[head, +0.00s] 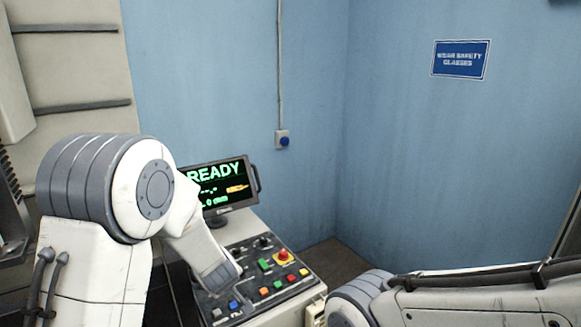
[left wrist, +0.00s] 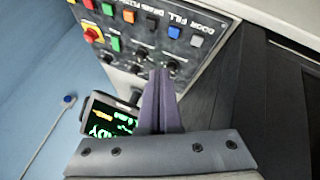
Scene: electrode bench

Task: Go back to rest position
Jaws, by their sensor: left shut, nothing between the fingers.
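My left gripper (left wrist: 162,90) shows in the left wrist view with its two dark fingers together and nothing between them. Its fingertips point toward the button panel (left wrist: 185,48); whether they touch it I cannot tell. In the head view my left arm comes in from the left and reaches down over the panel's left part (head: 262,284). The fingers cannot be made out there. My right arm's pale links cross the lower right of the head view, and its gripper is out of the picture.
The panel has several coloured buttons, knobs and a red emergency stop (head: 283,255). A monitor (head: 222,187) reading READY stands behind it. Blue walls carry a safety glasses sign (head: 461,59) and a small switch box (head: 283,139). A beige cabinet (head: 75,75) stands left.

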